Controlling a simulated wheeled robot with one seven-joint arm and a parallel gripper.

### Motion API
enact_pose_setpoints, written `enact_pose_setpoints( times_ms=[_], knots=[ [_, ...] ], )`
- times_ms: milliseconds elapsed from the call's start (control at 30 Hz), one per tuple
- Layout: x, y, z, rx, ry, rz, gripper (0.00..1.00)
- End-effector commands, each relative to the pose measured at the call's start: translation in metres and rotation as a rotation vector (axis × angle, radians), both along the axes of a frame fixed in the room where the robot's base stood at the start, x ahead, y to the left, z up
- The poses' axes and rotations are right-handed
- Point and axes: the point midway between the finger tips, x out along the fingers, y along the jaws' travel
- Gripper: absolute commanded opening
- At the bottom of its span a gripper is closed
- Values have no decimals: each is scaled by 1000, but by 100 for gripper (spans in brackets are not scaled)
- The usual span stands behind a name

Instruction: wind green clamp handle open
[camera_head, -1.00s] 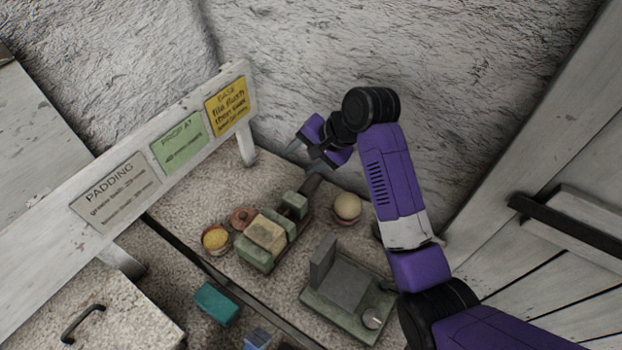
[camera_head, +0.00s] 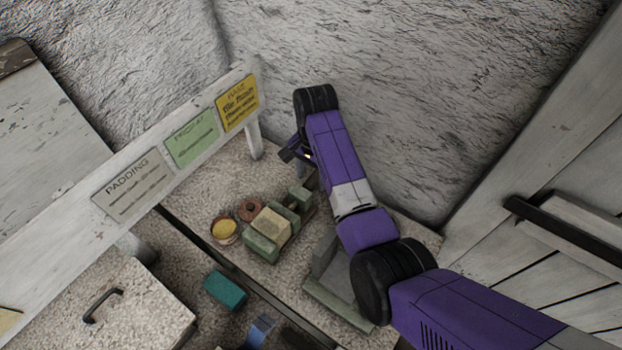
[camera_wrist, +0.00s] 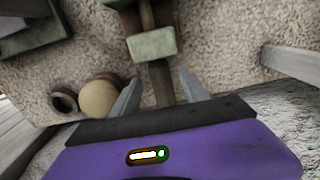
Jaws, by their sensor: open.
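The green clamp (camera_head: 262,247) lies on the speckled bench top, with a pale yellowish block (camera_head: 271,228) between its green jaws. In the wrist view, the clamp's green end block (camera_wrist: 152,45) is at top centre. A dark brown handle bar (camera_wrist: 160,82) runs from it toward my gripper (camera_wrist: 159,84). My gripper's two grey fingers are apart, one on each side of the bar. I cannot tell whether either finger touches it. In the head view my gripper (camera_head: 291,153) is mostly hidden behind my arm, beyond the clamp's far end.
A pale sphere (camera_wrist: 99,100) and a dark ring (camera_wrist: 63,101) sit left of the bar. A yellow-filled bowl (camera_head: 225,229) and a reddish round piece (camera_head: 250,209) stand beside the clamp. A grey-green stand (camera_head: 325,262) is near my arm. A sign board (camera_head: 175,150) rises at left.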

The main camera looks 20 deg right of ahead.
Motion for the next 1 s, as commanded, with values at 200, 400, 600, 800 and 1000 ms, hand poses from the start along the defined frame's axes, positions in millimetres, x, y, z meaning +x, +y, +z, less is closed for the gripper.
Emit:
enact_pose_setpoints(
  times_ms=[200,400,600,800,1000],
  knots=[
    [1,0,-21,1,1,-1,53],
    [1,0,-25,1,-1,0,53],
    [1,0,-25,1,-1,0,39],
    [1,1,-25,1,-1,0,0],
    [0,0,-25,6,-7,0,0]
  ],
)
